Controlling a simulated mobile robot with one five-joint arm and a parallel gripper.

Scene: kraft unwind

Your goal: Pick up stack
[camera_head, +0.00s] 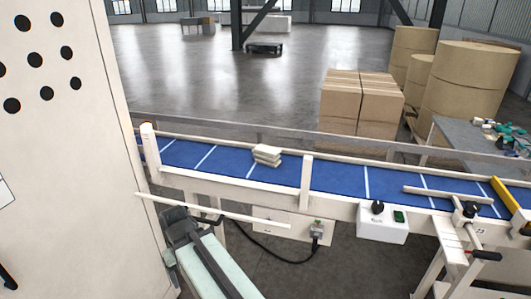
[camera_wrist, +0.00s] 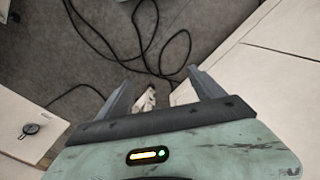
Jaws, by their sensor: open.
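A small stack (camera_head: 267,156) of flat cream pieces lies on the blue conveyor belt (camera_head: 335,180), left of the middle in the head view. The stack looks slightly uneven. My gripper (camera_head: 186,222) is low at the near side of the conveyor, left of the stack and apart from it. In the wrist view my gripper (camera_wrist: 162,86) has its two fingers spread, with nothing held between them. A small pale object (camera_wrist: 147,99) shows below between the fingers, too unclear to name. I cannot make out the stack in the wrist view.
A cream cabinet (camera_head: 65,170) with dark holes stands at the left. Cream rails edge the belt, with a control box (camera_head: 382,222) on the near side. Cartons (camera_head: 358,105) and large brown rolls (camera_head: 468,85) stand behind. Black cables (camera_wrist: 150,40) lie on the floor.

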